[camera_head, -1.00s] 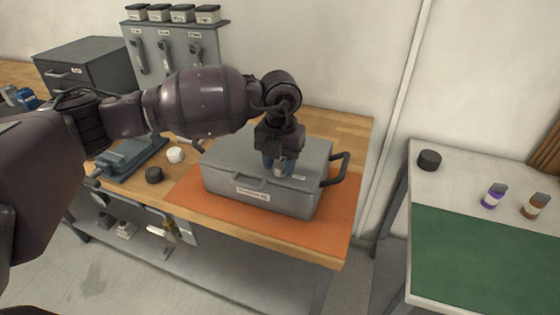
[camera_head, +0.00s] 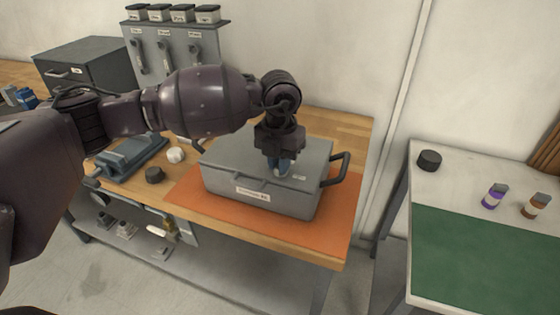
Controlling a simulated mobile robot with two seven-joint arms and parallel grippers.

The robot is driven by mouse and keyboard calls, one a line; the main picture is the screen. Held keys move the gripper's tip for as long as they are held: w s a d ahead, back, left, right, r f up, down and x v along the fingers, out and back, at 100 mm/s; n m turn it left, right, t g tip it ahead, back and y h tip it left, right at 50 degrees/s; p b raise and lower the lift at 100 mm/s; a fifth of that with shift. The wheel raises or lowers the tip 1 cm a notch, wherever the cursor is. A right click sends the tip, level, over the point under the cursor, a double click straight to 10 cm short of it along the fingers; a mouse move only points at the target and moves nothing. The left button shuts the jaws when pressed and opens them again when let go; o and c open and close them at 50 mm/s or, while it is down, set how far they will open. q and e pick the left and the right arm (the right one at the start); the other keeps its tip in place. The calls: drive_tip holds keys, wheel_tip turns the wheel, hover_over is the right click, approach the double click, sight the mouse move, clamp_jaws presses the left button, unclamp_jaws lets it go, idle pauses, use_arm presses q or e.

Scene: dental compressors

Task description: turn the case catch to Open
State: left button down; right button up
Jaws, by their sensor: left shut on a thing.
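The grey case (camera_head: 230,184) sits closed on the orange mat (camera_head: 335,225) on the wooden bench. It has a dark side handle (camera_head: 345,165) and a white label (camera_head: 253,194) on its front. My left gripper (camera_head: 280,170) points straight down at the right part of the lid. It is shut on the case catch, which the fingers mostly hide. A small light label (camera_head: 299,177) shows on the lid just right of the fingers. I cannot read the catch's position. My right gripper is not in view.
A black knob (camera_head: 154,174) and a white knob (camera_head: 175,154) lie left of the case, near a blue-grey device (camera_head: 132,153). A side table (camera_head: 480,255) with a green mat, a black puck (camera_head: 429,160) and two small bottles stands at right, across a gap.

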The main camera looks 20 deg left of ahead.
use_arm(q)
drive_tip(key=m, duration=0.3)
drive_tip(key=shift+m, duration=0.3)
drive_tip(key=m+b, duration=0.1)
drive_tip(key=m, duration=0.3)
drive_tip(key=shift+a+f+m, duration=0.1)
drive_tip(key=shift+m, duration=0.2)
drive_tip(key=m+b, duration=0.1)
drive_tip(key=m, duration=0.3)
drive_tip(key=shift+w, duration=0.15)
drive_tip(key=m+b, duration=0.1)
drive_tip(key=m, duration=0.3)
drive_tip(key=shift+a, duration=0.1)
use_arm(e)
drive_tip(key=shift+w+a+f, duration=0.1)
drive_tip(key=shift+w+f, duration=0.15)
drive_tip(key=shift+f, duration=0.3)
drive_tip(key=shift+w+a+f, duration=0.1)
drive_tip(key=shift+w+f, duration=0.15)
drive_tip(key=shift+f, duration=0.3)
use_arm(q)
drive_tip(key=shift+m, duration=0.3)
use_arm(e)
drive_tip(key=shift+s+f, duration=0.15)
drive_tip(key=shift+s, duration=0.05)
use_arm(q)
drive_tip(key=c, duration=1.1)
unclamp_jaws()
drive_tip(key=shift+r, duration=0.2)
